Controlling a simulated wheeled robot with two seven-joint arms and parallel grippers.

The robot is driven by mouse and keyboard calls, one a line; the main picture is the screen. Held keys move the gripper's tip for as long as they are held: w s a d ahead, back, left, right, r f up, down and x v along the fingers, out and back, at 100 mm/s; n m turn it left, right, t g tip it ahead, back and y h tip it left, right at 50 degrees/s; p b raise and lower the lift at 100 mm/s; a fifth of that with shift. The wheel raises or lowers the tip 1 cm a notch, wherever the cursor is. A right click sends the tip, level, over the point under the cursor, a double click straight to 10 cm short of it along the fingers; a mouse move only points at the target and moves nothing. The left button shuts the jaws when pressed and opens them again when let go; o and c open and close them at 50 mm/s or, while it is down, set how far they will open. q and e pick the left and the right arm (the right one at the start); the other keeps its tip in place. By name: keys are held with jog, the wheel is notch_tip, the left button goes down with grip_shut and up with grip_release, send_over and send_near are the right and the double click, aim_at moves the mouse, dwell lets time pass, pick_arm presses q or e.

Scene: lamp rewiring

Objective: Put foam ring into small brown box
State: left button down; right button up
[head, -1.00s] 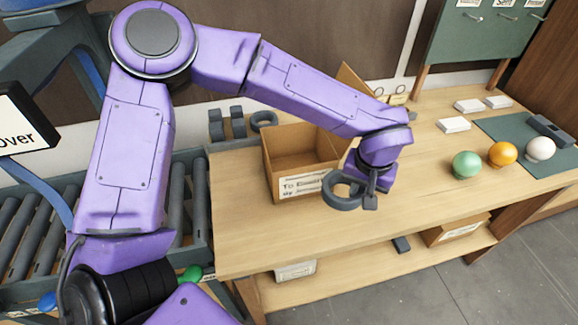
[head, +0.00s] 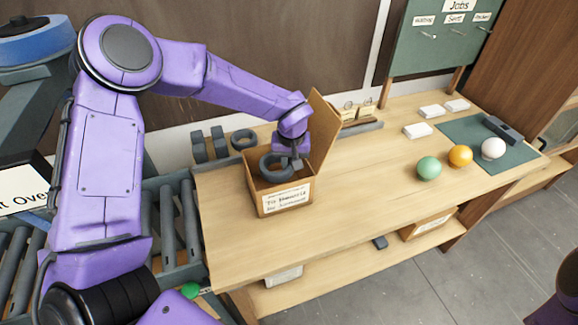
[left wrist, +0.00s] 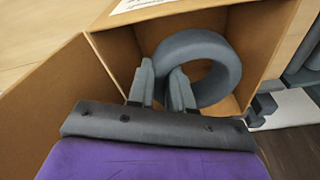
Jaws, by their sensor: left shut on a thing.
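The foam ring (head: 277,167) is a dark grey ring, held at the open top of the small brown box (head: 285,198). My left gripper (head: 290,162) is shut on the ring's near side, above the box opening. In the left wrist view, the foam ring (left wrist: 204,66) lies between the box walls, and the fingers of my left gripper (left wrist: 163,86) pinch its edge. The brown box (left wrist: 118,58) is open, with a flap raised on its right side in the head view and a white label on its front. My right gripper is not in view.
Another grey ring (head: 243,139) and grey foam blocks (head: 209,145) stand behind the box at left. Green (head: 429,168), orange (head: 460,156) and white (head: 493,149) balls sit at right. The wooden bench (head: 350,205) is clear between box and balls.

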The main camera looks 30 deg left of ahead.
pick_arm(q)
jog(key=f, duration=0.4)
jog(key=shift+w+a+p, duration=0.25)
jog(key=shift+w+p, duration=0.05)
jog(key=shift+w, duration=0.1)
jog(key=shift+w+f, duration=0.1)
jog(key=shift+f, duration=0.05)
jog(key=shift+s, duration=0.2)
jog(key=shift+w+f, duration=0.15)
jog(key=shift+f, duration=0.4)
jog(key=c, duration=1)
grip_release()
jog(key=shift+r, duration=0.15)
jog(key=r, duration=0.4)
jog(key=s+r+b, duration=0.1)
jog(key=r, duration=0.3)
jog(key=d+r, duration=0.1)
jog(key=r, duration=0.4)
jog(key=shift+s+b, duration=0.35)
